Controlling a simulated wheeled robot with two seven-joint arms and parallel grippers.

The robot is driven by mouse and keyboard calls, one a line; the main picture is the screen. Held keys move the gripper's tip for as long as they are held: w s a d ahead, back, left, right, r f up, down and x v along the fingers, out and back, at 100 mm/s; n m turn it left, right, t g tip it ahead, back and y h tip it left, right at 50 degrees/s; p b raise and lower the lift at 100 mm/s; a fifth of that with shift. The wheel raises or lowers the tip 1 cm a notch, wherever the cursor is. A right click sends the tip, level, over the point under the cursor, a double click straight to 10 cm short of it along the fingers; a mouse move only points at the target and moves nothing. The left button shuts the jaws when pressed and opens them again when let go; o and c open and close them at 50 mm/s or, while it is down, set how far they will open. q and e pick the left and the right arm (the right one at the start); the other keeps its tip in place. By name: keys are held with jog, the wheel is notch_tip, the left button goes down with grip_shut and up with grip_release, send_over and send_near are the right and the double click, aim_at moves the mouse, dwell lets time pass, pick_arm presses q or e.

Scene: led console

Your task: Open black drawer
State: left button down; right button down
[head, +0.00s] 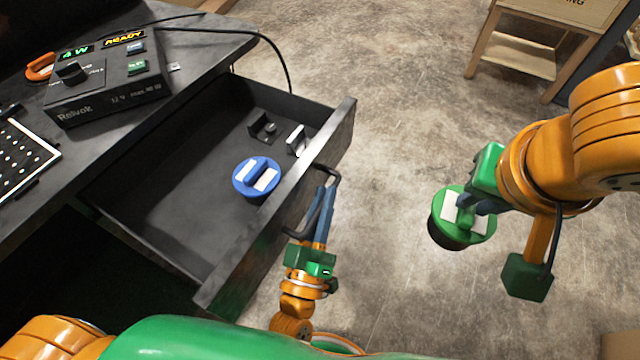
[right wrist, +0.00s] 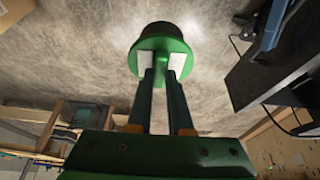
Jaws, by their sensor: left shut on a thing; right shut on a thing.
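The black drawer (head: 165,185) is pulled out from under the dark table in the head view, its inside exposed. Its black bar handle (head: 300,235) is on the front panel. My left gripper (head: 325,197) is at the handle and shut on it. Inside the drawer lie a round blue knob-like piece (head: 241,190) and small black and grey brackets (head: 296,140). My right gripper (head: 468,207) is shut on a round green piece (head: 446,232) with a black base, held over the floor to the right. The green piece also shows in the right wrist view (right wrist: 161,42).
A perforated panel (head: 22,158) lies at the left. A wooden stand (head: 512,45) is at the back right. The floor between is clear.

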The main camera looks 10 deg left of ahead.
pick_arm(q)
jog(key=shift+d, duration=0.15)
jog(key=c, duration=1.2)
grip_release()
jog(key=shift+o, duration=0.2)
jog(key=shift+s, duration=0.1)
pick_arm(e)
jog(key=shift+f+b, duration=0.65)
jog(key=shift+b, duration=0.05)
pick_arm(q)
jog(key=v, duration=1.2)
jog(key=shift+f, duration=0.1)
